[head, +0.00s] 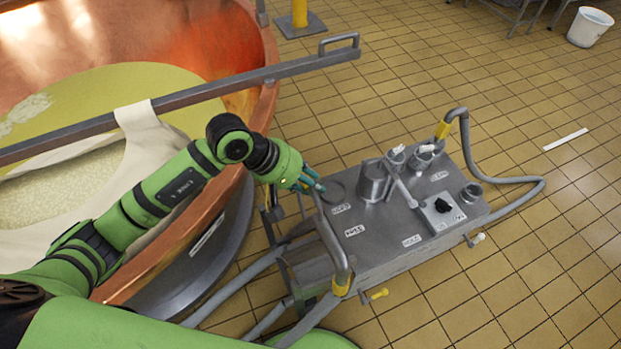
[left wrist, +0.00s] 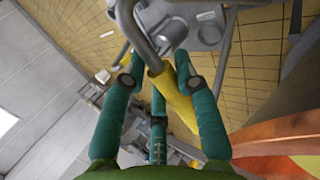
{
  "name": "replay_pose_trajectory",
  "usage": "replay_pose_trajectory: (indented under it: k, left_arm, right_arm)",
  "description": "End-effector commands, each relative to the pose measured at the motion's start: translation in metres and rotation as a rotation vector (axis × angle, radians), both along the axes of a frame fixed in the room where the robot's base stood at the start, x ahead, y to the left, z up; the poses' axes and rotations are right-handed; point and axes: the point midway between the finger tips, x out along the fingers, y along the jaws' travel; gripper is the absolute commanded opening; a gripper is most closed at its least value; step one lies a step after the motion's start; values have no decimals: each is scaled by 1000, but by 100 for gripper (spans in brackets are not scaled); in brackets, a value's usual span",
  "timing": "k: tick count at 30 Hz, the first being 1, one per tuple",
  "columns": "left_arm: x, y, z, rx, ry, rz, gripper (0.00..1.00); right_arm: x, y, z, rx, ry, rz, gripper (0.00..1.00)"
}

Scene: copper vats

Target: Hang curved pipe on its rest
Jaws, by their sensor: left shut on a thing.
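The curved pipe (head: 333,240) is a bent grey metal tube with a yellow sleeve low on it, at the near left end of the steel cart (head: 420,259). My left gripper (head: 310,183), with teal fingers, is at the upper end of this pipe in the head view. In the left wrist view the fingers are shut on the pipe, one on each side of its yellow sleeve (left wrist: 176,95), and the grey bend (left wrist: 133,28) runs up beyond them. I cannot make out which part is the rest. My right gripper is not in view.
A copper vat (head: 240,45) with a metal bar (head: 215,92) and draped cloth (head: 147,130) fills the left. A second hose with a yellow sleeve (head: 443,130) bends over the cart's far end. Tiled floor is open at right.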

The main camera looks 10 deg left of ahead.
Motion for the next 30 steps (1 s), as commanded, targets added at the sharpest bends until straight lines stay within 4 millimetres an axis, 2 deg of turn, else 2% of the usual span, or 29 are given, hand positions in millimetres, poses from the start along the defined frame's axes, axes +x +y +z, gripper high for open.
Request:
replay_pose_trajectory:
  k: [13,30]
  left_arm:
    - [10,4,-36,-13,0,2,0]
    - [12,5,-41,-13,0,2,0]
  right_arm:
    - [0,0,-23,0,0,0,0]
    - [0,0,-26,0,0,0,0]
